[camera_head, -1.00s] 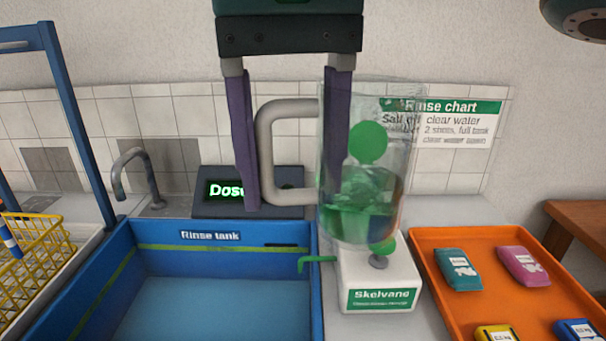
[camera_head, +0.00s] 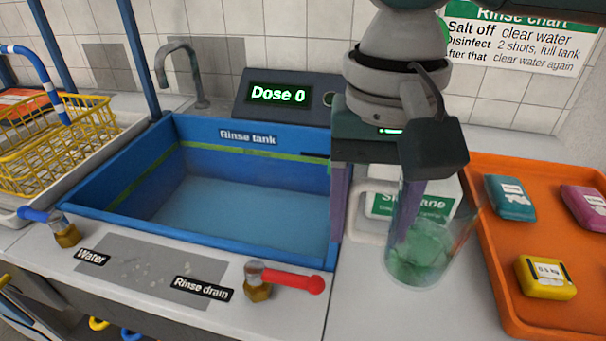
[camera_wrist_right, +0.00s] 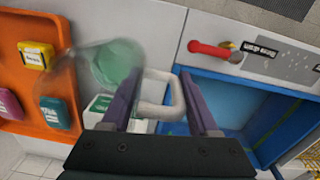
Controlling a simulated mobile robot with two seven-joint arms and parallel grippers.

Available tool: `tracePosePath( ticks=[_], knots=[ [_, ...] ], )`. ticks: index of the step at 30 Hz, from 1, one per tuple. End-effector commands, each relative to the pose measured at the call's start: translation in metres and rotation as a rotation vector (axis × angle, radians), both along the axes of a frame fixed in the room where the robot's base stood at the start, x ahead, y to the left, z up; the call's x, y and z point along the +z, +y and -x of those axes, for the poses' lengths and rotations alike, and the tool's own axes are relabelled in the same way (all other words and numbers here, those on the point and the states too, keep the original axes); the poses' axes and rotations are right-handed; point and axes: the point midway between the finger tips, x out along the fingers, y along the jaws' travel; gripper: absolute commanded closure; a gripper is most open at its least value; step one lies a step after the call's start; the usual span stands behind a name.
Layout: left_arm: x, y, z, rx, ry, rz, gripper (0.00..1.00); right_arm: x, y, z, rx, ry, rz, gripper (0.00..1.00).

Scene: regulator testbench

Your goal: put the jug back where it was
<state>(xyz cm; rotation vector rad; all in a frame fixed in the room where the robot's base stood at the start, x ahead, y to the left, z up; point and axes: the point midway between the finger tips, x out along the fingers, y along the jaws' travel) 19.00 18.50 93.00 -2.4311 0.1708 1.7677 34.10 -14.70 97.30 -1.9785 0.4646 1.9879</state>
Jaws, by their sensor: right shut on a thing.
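The jug (camera_head: 425,255) is clear, with green liquid low inside and a pale handle on its left side. It is upright in front of the white Skelvane dispenser (camera_head: 387,206), right of the rinse tank. I cannot tell whether its base touches the counter. My right gripper (camera_head: 370,220) comes down from above and is shut on the jug's handle. In the right wrist view the handle (camera_wrist_right: 158,97) shows between the fingers of my right gripper (camera_wrist_right: 160,78), with the blurred jug body (camera_wrist_right: 110,65) to the left. My left gripper is not in view.
The blue rinse tank (camera_head: 120,183) is left of the jug. A red-handled drain valve (camera_head: 290,280) stands in front of it. The orange tray (camera_head: 490,265) with several coloured packets is close on the right. A dosing display (camera_head: 285,98) reads "Dose 0". Counter (camera_head: 375,305) is clear in front.

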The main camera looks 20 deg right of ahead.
Motion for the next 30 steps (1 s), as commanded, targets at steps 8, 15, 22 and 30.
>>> tracePosePath(
  ticks=[8, 15, 22, 30],
  knots=[
    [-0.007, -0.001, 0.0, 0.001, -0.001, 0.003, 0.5, -0.03, 0.0, 0.0, 0.0, 0.002, 0.001, 1.0],
    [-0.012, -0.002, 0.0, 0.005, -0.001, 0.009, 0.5, -0.056, 0.0, 0.0, 0.0, 0.0, -0.001, 1.0],
    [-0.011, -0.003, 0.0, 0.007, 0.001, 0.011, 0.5, -0.055, 0.0, 0.0, 0.0, 0.0, -0.001, 1.0],
    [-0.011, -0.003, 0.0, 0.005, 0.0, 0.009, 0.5, -0.058, 0.0, 0.0, 0.0, 0.0, 0.0, 0.25]
  ],
)
